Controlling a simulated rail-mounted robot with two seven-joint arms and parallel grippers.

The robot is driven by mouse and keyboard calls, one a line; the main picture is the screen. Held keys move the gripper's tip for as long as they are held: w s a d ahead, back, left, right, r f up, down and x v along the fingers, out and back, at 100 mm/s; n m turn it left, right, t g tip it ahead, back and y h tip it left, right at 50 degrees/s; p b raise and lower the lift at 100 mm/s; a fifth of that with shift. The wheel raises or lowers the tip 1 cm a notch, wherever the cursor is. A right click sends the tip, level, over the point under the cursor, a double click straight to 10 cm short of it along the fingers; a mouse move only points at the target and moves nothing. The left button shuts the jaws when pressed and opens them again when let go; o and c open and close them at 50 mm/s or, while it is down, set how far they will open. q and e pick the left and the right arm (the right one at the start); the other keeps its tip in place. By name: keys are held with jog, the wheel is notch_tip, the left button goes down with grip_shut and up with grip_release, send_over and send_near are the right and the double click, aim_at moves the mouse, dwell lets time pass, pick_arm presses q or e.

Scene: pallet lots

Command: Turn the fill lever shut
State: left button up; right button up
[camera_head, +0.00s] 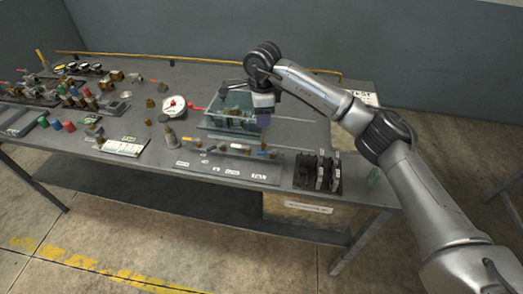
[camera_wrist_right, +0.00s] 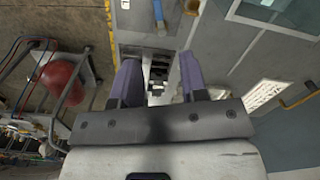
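My right gripper (camera_head: 263,119) points down at the right end of the teal-walled tray (camera_head: 216,121), in front of its back edge. In the right wrist view its two purple fingers (camera_wrist_right: 159,66) stand apart, with a gap between them and nothing clearly held. Dark fittings (camera_wrist_right: 159,70) show beyond the gap. A blue lever handle (camera_wrist_right: 158,12) lies ahead of the fingertips, apart from them. In the head view a row of fittings with a blue handle (camera_head: 263,147) sits in front of the tray. I cannot tell which lever is the fill lever. My left gripper is out of view.
A white gauge (camera_head: 174,105) with a red lever (camera_head: 196,108) stands left of the tray. A black rack (camera_head: 317,172) stands at the table's front right. Several valves and caps crowd the table's left. A yellow rail (camera_head: 150,56) runs along the back.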

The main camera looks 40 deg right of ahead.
aim_at(262, 152)
notch_tip(262, 152, down, 13)
jog(key=b, duration=0.2)
jog(key=shift+s+r+b, duration=0.15)
jog(key=shift+r+b, duration=0.05)
jog(key=shift+b, duration=0.2)
jog(key=shift+f, duration=0.6)
jog(key=shift+c, duration=0.2)
